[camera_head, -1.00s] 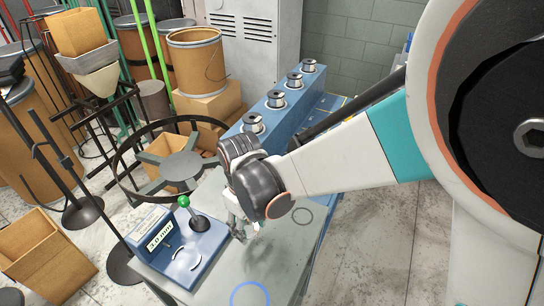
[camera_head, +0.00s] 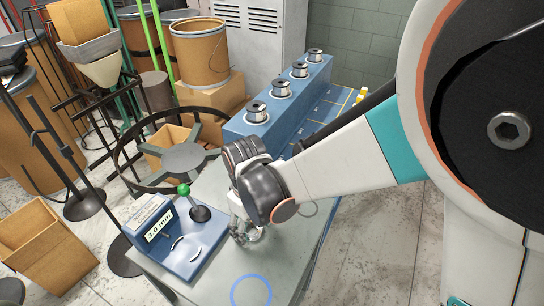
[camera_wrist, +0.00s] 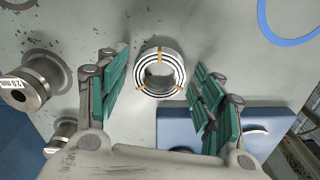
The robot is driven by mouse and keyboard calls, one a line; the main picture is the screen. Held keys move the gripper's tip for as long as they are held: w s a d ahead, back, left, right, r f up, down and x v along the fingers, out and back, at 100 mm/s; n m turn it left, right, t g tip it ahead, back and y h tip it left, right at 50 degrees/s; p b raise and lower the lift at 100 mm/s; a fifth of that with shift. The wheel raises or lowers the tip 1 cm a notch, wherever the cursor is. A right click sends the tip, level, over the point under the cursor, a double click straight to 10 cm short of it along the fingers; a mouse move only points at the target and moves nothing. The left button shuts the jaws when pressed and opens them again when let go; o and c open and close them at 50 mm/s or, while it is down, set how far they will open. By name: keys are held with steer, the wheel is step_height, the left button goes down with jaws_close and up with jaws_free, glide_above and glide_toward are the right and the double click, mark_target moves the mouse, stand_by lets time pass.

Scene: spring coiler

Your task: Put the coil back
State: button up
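The coil (camera_wrist: 143,75) is a round ring of silvery wire with orange ties, in the upper middle of the wrist view, above the grey tabletop. My gripper (camera_wrist: 162,72) is open, with one green-padded finger on each side of the coil and a gap visible on both sides. In the head view my gripper (camera_head: 246,234) is low over the grey table (camera_head: 215,277), right of the blue gauge block, and the coil is mostly hidden there. A blue ring mark (camera_head: 250,277) is on the tabletop in front of it.
The blue block (camera_head: 180,245) with a "3.0 mm" label and green-knobbed lever (camera_head: 184,190) stands close left of my gripper. A blue rack (camera_head: 285,110) with several spools stands behind. A dark wheel-like reel (camera_head: 184,158) is back left. The table front is clear.

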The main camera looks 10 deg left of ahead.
mark_target(252, 229)
steer(key=shift+r, duration=0.15)
step_height(252, 229, up, 12)
steer(key=p, duration=0.8)
steer(key=shift+p, duration=0.3)
